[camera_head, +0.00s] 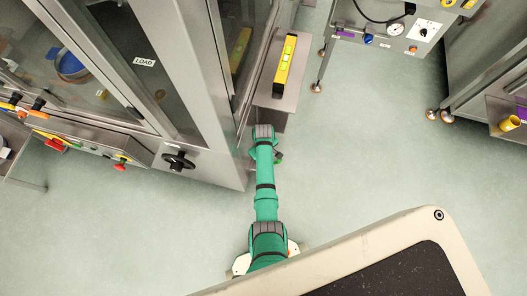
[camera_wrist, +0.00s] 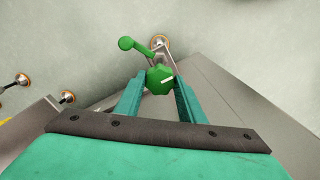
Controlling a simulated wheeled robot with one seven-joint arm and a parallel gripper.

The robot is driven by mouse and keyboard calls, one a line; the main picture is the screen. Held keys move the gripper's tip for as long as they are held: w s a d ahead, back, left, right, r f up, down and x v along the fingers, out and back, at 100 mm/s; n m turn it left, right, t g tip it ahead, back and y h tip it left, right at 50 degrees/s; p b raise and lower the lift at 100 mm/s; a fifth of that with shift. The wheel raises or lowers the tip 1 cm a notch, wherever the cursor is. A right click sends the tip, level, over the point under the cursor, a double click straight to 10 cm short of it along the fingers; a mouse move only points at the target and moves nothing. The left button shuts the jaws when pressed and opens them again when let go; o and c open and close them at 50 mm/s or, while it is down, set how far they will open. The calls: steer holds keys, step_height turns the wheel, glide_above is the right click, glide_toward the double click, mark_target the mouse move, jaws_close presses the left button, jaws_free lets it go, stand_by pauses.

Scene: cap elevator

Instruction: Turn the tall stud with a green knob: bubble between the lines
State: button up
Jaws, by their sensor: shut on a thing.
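The green knob (camera_wrist: 160,77) with a white mark sits between the fingers of my gripper (camera_wrist: 158,95) in the wrist view. The gripper is shut on it from both sides. A second green piece, a small lever with a round end (camera_wrist: 126,43), sticks out just beyond the knob. The stud below the knob is hidden. In the head view my arm reaches down over the near end of a steel shelf, and the fingers are hidden under the wrist. A yellow spirit level (camera_head: 285,65) lies lengthwise on the shelf (camera_head: 276,102). Its vial (camera_head: 286,58) shows, but the bubble is too small to read.
A large steel cabinet with glass doors (camera_head: 143,62) and a black handwheel (camera_head: 179,161) stands left of the shelf. A bench with a gauge (camera_head: 395,29) stands at the upper right. Open floor (camera_head: 370,150) lies right of my arm.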

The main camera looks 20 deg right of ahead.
steer(key=o, duration=1)
steer(key=shift+w, duration=0.1)
steer(key=shift+o, duration=0.2)
step_height(320, 180, up, 11)
steer(key=shift+f, duration=0.1)
steer(key=s+a+f+m+t, duration=0.1)
steer(key=s+a+f+t, duration=0.3)
steer(key=s, duration=0.3)
steer(key=s+a+r+m+t+h, duration=0.1)
steer(key=s+a+r+t, duration=0.35)
steer(key=s, duration=0.35)
steer(key=s+a+r+t, duration=0.2)
steer(key=s+r, duration=0.2)
steer(key=r, duration=0.5)
steer(key=s+a+r+m+t, duration=0.1)
steer(key=s+r, duration=0.3)
steer(key=r, duration=0.6)
steer(key=s+a+r+m+t+y, duration=0.1)
steer(key=s+a+r+t, duration=0.2)
steer(key=r, duration=0.7)
steer(key=shift+s+r+t, duration=0.25)
steer(key=shift+s+t, duration=0.2)
steer(key=shift+s, duration=0.5)
